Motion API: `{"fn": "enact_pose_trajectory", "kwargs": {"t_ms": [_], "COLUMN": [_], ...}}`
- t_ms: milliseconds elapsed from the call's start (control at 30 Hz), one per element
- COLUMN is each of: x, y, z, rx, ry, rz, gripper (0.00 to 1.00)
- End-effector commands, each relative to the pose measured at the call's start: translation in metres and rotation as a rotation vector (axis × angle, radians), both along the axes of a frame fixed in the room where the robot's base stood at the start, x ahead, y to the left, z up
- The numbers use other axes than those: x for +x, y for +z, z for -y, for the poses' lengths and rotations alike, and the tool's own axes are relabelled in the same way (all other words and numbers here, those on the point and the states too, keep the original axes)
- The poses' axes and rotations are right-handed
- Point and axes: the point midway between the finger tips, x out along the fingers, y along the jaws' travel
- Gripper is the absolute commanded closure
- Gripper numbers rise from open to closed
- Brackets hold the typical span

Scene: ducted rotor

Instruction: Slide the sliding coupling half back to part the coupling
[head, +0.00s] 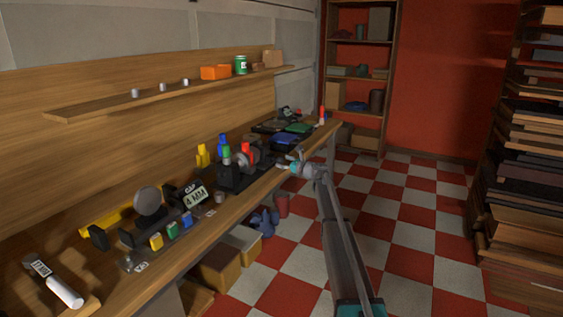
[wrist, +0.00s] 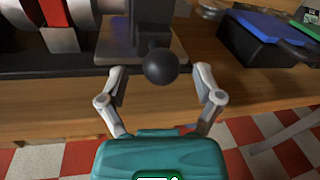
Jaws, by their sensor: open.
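The dark rotor machine (head: 232,178) stands on the bench in the head view, with a round grey disc and red, green and yellow parts. In the wrist view a grey cylinder with a red band (wrist: 54,13) lies at upper left, beside a grey upright block on a flat plate (wrist: 165,52). A black ball knob (wrist: 160,67) stands out in front of the block. I cannot tell which part is the sliding coupling half. My gripper (head: 296,160) is at the bench's front edge. In the wrist view its open fingers (wrist: 160,76) lie on either side of the knob, apart from it.
Dark trays (wrist: 258,40) lie right of the machine. Boxes (head: 220,268) stand below. The checkered floor at right is clear.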

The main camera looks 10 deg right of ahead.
Motion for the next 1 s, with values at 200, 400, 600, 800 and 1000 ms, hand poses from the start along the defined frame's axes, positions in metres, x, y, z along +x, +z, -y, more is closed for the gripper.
{"fn": "enact_pose_trajectory", "kwargs": {"t_ms": [200, 400, 600, 800, 1000], "x": [0.0129, 0.0145, 0.0142, 0.0142, 0.0141], "y": [-0.0001, 0.0, 0.0, 0.0, -0.0001], "z": [-0.0101, -0.0123, -0.012, -0.0117, -0.012], "rx": [0.0, 0.0, 0.0, 0.0, 0.0], "ry": [-0.002, -0.002, -0.002, -0.002, -0.001], "rz": [0.0, 0.0, 0.0, 0.0, 0.0], "gripper": [0.16, 0.16, 0.18, 0.55, 0.92]}}
